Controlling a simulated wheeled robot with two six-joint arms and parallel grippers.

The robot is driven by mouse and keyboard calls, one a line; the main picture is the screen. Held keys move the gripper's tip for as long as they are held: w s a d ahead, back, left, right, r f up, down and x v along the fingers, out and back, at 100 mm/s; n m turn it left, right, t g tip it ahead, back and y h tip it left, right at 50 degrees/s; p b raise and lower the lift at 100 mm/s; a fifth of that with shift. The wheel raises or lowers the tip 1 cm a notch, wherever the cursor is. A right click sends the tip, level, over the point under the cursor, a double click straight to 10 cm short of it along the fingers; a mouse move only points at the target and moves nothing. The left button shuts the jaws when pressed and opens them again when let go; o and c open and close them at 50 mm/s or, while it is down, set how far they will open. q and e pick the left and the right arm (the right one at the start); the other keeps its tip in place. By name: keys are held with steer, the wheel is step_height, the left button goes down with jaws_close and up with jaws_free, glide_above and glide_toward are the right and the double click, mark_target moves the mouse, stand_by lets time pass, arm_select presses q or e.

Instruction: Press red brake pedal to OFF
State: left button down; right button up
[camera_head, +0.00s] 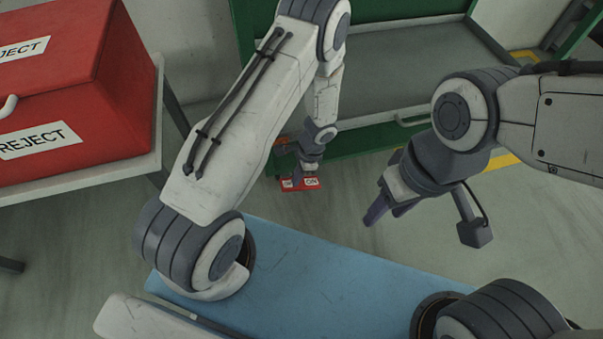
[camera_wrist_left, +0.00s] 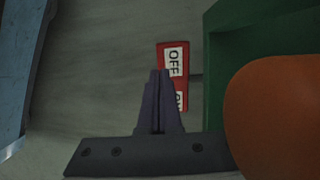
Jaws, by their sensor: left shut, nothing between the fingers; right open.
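The red brake pedal (camera_head: 313,185) lies low by the floor beside the green frame, with white labels, one reading ON. In the left wrist view the pedal (camera_wrist_left: 164,49) shows its OFF label clear ahead of the fingertips, and the ON label is partly hidden by a finger. My left gripper (camera_head: 297,176) is shut and empty, pointing down over the pedal. Its closed fingers (camera_wrist_left: 159,75) overlap the pedal's near part in the wrist view; I cannot tell whether they touch it. My right gripper (camera_head: 376,209) is open and empty, to the right of the pedal and apart from it.
The green frame (camera_head: 365,145) stands right behind the pedal and beside the left gripper. A rounded orange thing (camera_wrist_left: 272,115) is close on the right in the wrist view. A red REJECT box (camera_head: 75,105) sits on a table (camera_head: 125,170) at left. Grey floor is open at right.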

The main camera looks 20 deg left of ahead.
mark_target(291, 189)
arm_select(q)
steer(key=b+x, duration=0.1)
steer(key=x, duration=0.2)
steer(key=shift+f+b, duration=0.1)
steer(key=shift+b, duration=0.2)
arm_select(e)
step_height(291, 189, down, 2)
steer(key=shift+f, duration=0.25)
